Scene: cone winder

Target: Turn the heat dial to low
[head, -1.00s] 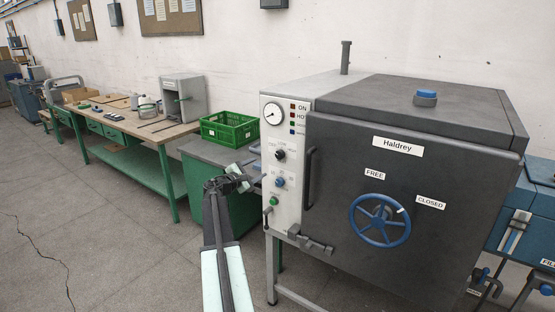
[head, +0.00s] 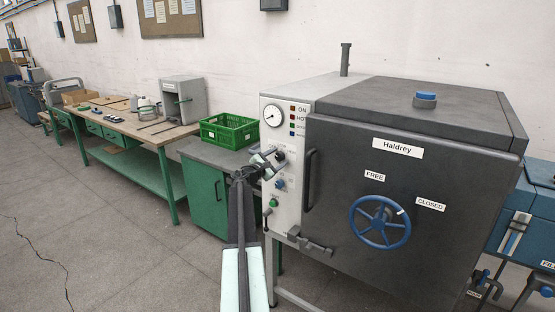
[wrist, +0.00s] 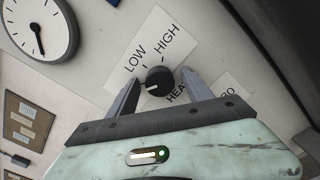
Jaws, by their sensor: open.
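The heat dial (wrist: 159,81) is a round black knob with a white mark, on a white label with LOW, HIGH and a partly hidden HEAT. In the wrist view its white mark lies on the lower left side, not clearly at either word. My gripper (wrist: 160,76) is open, with one finger on each side of the dial; I cannot tell whether they touch it. In the head view my gripper (head: 272,158) is at the pale control panel (head: 291,198) and largely covers the dial.
A round gauge (wrist: 40,28) is above the dial on the panel. A blue knob (head: 280,183) and a green knob (head: 273,202) are below it. A door handle (head: 309,178) and blue handwheel (head: 380,222) are to the right. A green crate (head: 229,130) stands at the left.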

